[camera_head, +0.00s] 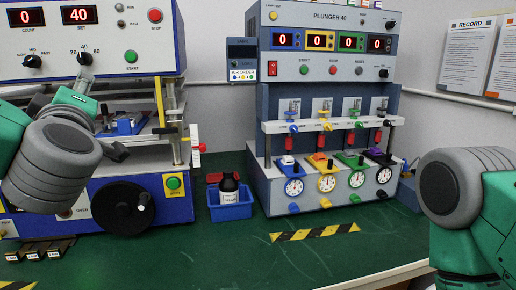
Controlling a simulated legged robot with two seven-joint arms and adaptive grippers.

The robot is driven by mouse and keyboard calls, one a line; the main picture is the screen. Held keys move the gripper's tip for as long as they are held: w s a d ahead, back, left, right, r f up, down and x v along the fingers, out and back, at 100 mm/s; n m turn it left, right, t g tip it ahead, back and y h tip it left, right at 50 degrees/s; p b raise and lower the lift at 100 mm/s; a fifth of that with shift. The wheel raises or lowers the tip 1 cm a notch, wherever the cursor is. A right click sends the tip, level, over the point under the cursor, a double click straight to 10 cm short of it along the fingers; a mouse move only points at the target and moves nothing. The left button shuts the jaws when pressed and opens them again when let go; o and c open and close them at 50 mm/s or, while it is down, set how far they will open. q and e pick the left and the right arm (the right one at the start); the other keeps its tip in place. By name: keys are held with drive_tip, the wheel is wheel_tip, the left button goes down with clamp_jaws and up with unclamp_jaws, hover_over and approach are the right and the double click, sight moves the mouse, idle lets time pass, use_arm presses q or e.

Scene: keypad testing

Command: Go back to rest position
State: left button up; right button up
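My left arm (50,165) comes in from the left in front of the left test machine. Its grey round joint hides most of my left gripper (102,117). Two dark finger-like parts show past the joint, one above and one below, spread apart with nothing seen held between them. They overlap the machine's work area in the picture; I cannot tell whether they touch it. My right arm (470,200) shows at the right edge as a grey joint and green link. My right gripper is not in view.
The left machine (110,200) has a black handwheel (122,206). The plunger tester (325,110) stands centre right, with a blue bin (230,207) holding a dark bottle to its left.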

use_arm(q)
drive_tip(key=w+d+f+m+g+h, duration=0.1)
drive_tip(key=w+d+f+m+h, duration=0.15)
drive_tip(key=f, duration=0.55)
drive_tip(key=w+d+f+m+h, duration=0.1)
drive_tip(key=d+f+m+h, duration=0.25)
drive_tip(key=f, duration=0.45)
drive_tip(key=s+f+m+g+h, duration=0.1)
drive_tip(key=s+f+m+g, duration=0.1)
drive_tip(key=f, duration=0.7)
drive_tip(key=s+f+m+g+h, duration=0.2)
drive_tip(key=f+m, duration=0.1)
drive_tip(key=f, duration=0.6)
drive_tip(key=s+f+m+g+h, duration=0.1)
drive_tip(key=s+f+m+g, duration=0.35)
drive_tip(key=s+f, duration=0.85)
drive_tip(key=s+a+f+m+g, duration=0.1)
drive_tip(key=s+f+g, duration=0.3)
drive_tip(key=s+f, duration=0.2)
drive_tip(key=s+a+f+m+g, duration=0.1)
drive_tip(key=s+f+g, duration=0.3)
drive_tip(key=s, duration=0.6)
drive_tip(key=shift+s+a+f, duration=0.2)
drive_tip(key=shift+a+f, duration=0.45)
drive_tip(key=shift+f, duration=0.3)
drive_tip(key=shift+w+d, duration=0.15)
